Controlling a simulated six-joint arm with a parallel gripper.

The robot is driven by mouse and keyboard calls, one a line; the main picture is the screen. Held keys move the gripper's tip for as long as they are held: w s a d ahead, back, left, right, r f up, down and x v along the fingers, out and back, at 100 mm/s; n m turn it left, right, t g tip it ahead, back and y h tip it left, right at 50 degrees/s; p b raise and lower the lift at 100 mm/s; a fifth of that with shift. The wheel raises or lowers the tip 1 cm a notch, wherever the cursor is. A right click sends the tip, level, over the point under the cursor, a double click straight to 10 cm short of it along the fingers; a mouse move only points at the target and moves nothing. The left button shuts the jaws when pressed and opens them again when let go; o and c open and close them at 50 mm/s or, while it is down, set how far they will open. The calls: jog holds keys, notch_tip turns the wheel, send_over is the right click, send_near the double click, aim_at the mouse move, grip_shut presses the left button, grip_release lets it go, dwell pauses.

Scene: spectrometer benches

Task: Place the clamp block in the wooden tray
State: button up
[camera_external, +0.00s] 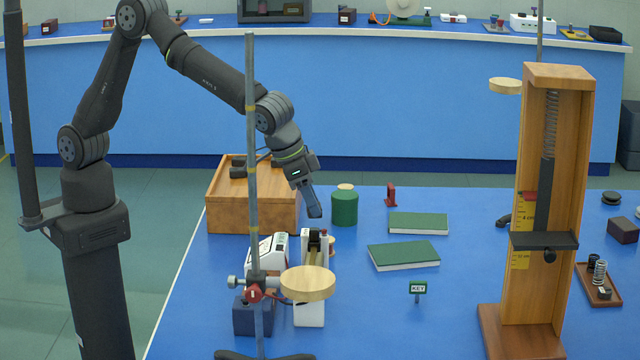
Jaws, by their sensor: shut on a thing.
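My gripper (311,205) points down and is shut, just right of the open wooden tray (252,219) and left of the green cylinder. A slate-grey elongated piece shows at its tip. I take the clamp block to be between the jaws, but at this size I cannot separate it from the fingers. The gripper is above the blue table and outside the tray's right wall. The wooden tray is a deep box at the table's far left corner. A dark object (239,167) shows at its far left; part of the tray's inside is hidden.
A metal stand rod (252,130) rises in front of the tray. The green cylinder (344,208), a red piece (390,195) and green books (418,222) lie to the right. White instruments (267,251) stand nearer. A tall wooden spring stand (537,285) is farther right.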

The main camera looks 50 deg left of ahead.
jog(key=w+a+r+n, duration=0.1)
jog(key=w+a+r, duration=0.15)
jog(key=a, duration=0.75)
jog(key=w+a+r+n, duration=0.1)
jog(key=w+a, duration=0.2)
jog(key=a, duration=0.6)
jog(key=w+a+r+n, duration=0.1)
jog(key=w+a, duration=0.2)
jog(key=a, duration=0.7)
send_over(281, 177)
jog(key=s, duration=0.2)
jog(key=shift+y, duration=0.4)
jog(key=f, duration=0.6)
jog(key=shift+w+a+f, duration=0.2)
jog(key=shift+a+f, duration=0.1)
jog(key=shift+f, duration=0.1)
jog(key=shift+w+f+t, duration=0.15)
jog(key=shift+t, duration=0.15)
jog(key=shift+f, duration=1.95)
jog(key=shift+f, duration=0.1)
jog(key=o, duration=1)
